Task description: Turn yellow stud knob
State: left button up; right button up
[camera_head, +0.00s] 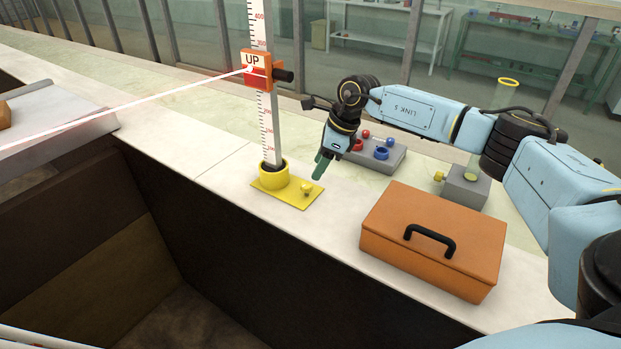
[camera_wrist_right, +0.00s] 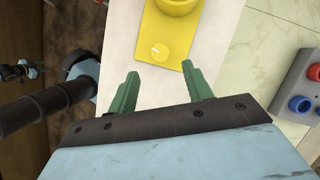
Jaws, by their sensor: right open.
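The yellow stud knob (camera_head: 306,188) stands on a flat yellow plate (camera_head: 289,195) on the pale ledge. In the right wrist view the knob (camera_wrist_right: 160,52) is round, with a pale mark on top. My right gripper (camera_head: 319,166) is above and just right of the knob in the head view. In the right wrist view its two green fingers (camera_wrist_right: 160,71) are apart with nothing between them. The knob lies just beyond the fingertips, roughly centred between them. I see no contact.
A graduated post with an orange "UP" block (camera_head: 257,70) rises from a yellow collar (camera_head: 273,174) beside the knob. A grey box with red and blue knobs (camera_head: 383,153) is behind my right gripper. An orange case (camera_head: 433,238) sits right; the ledge drops into a dark pit in front.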

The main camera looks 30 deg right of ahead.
aim_at(308, 185)
jog(key=x, duration=0.6)
jog(key=shift+w, duration=0.1)
jog(key=shift+c, duration=0.3)
jog(key=c, duration=0.9)
